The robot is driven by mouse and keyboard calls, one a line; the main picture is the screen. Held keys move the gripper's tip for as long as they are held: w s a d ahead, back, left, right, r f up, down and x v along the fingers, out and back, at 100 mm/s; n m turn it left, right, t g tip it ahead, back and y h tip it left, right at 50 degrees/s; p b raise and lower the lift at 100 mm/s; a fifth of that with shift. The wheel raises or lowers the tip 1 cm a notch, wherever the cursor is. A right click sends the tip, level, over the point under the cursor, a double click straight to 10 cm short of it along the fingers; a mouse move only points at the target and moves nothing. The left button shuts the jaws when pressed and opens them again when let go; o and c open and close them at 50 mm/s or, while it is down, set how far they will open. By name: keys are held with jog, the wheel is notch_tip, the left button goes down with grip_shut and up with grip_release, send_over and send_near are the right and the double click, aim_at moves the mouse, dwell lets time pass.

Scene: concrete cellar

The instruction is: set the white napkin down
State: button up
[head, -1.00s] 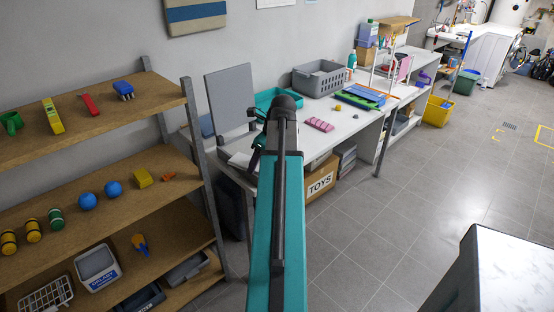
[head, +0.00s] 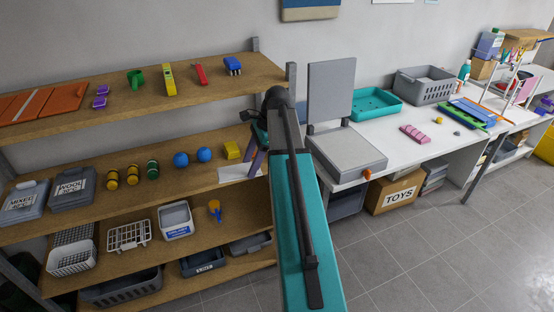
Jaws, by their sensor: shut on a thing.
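The white napkin (head: 238,173) shows as a flat pale piece at the right end of the middle shelf board, just below my gripper (head: 257,160). My gripper is shut on the napkin, and its fingers are partly hidden behind my own arm.
A grey post (head: 291,85) rises at the shelf's right end. The white table (head: 395,130) with a grey flat-topped device (head: 350,150) stands to the right.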

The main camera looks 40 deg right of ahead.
jog(key=w+a+n+g, duration=0.2)
jog(key=a+n, duration=0.4)
jog(key=a, duration=0.8)
jog(key=w+a+n+g, duration=0.2)
jog(key=w+a+n, duration=0.2)
jog(key=a, duration=1.1)
jog(key=n, duration=0.2)
jog(key=shift+a+f+n+g+h, duration=0.25)
jog(key=shift+n+g+h, duration=0.05)
jog(key=shift+n+g, duration=0.1)
